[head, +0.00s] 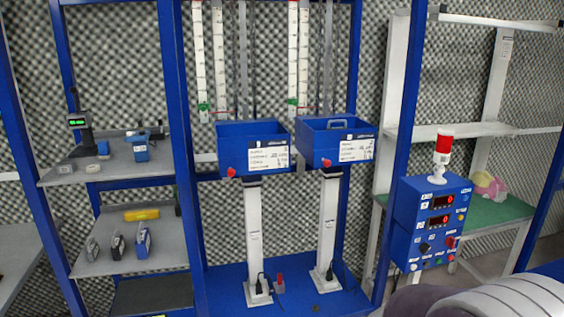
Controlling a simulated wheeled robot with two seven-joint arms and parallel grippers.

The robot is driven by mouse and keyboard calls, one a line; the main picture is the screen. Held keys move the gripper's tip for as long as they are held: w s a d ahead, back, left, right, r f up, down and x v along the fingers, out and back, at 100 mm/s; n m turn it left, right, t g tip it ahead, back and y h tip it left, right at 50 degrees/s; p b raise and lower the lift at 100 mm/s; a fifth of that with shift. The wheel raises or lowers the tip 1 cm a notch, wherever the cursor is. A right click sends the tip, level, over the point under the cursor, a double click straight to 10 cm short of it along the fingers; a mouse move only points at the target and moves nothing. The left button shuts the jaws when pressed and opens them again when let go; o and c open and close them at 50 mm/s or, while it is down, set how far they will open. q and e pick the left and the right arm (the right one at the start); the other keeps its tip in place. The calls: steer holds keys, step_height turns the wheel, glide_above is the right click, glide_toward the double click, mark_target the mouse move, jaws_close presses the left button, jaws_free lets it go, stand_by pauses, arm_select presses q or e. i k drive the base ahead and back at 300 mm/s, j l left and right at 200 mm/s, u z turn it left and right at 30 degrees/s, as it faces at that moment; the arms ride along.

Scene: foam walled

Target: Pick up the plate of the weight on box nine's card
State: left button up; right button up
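Two blue boxes stand side by side on white posts: the left box (251,135) and the right box (335,138). Each has a white card on its front, the left card (268,157) and the right card (356,149). The writing is too small to read, so I cannot tell which is box nine. Several small upright pieces, possibly plates, stand on the lower left shelf: a grey one (92,249), a dark one (117,246) and a blue-grey one (143,242). Neither gripper is in view.
The upper left shelf (115,172) holds a device with a green display (77,122), a blue item (140,150) and small blocks. A yellow item (142,214) lies below. A blue control cabinet (432,220) with red readouts and a red lamp (443,147) stands right.

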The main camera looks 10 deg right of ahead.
mark_target(118, 248)
steer(key=u, duration=0.3)
steer(key=i+l+u, duration=0.45)
steer(key=u, duration=0.15)
steer(key=i+l+u, duration=0.15)
steer(key=l+u, duration=0.15)
steer(key=l, duration=0.15)
steer(key=i+l+u, duration=0.1)
steer(key=l+u, duration=0.15)
steer(key=i+l, duration=0.1)
steer(key=l, duration=0.6)
steer(key=i+l, duration=0.15)
steer(key=l, duration=0.15)
